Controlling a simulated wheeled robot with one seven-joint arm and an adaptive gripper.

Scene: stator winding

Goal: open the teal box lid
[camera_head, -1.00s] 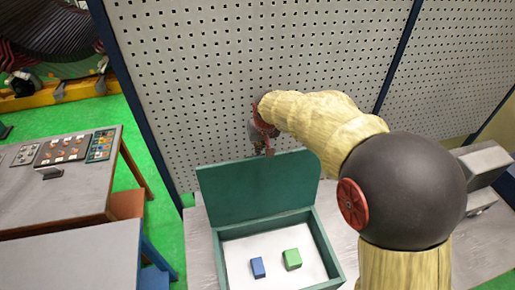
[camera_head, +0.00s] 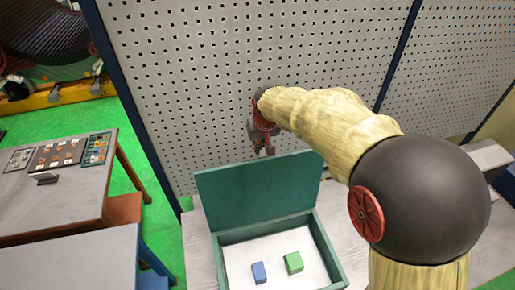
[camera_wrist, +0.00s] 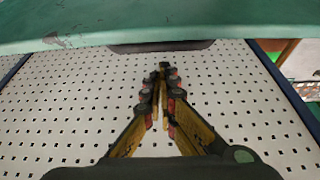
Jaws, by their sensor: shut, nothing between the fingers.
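The teal box (camera_head: 330,255) stands on the bench with its lid (camera_head: 255,192) raised steeply at the back edge. The box is open, and a blue block (camera_head: 259,272) and a green block (camera_head: 293,262) lie on its pale floor. My gripper (camera_head: 266,150) is behind and above the lid's top edge, close to the pegboard. In the wrist view my gripper (camera_wrist: 163,72) is shut with nothing between its fingers. A teal surface, which looks like the lid (camera_wrist: 200,25), spans the top of that view. I cannot tell whether the fingertips touch it.
A perforated pegboard wall (camera_head: 190,90) rises close behind the box and gripper. The pale bench top (camera_head: 200,245) shows around the box. A grey table (camera_head: 60,205) with trays stands at left. A grey object (camera_head: 485,155) sits at the right.

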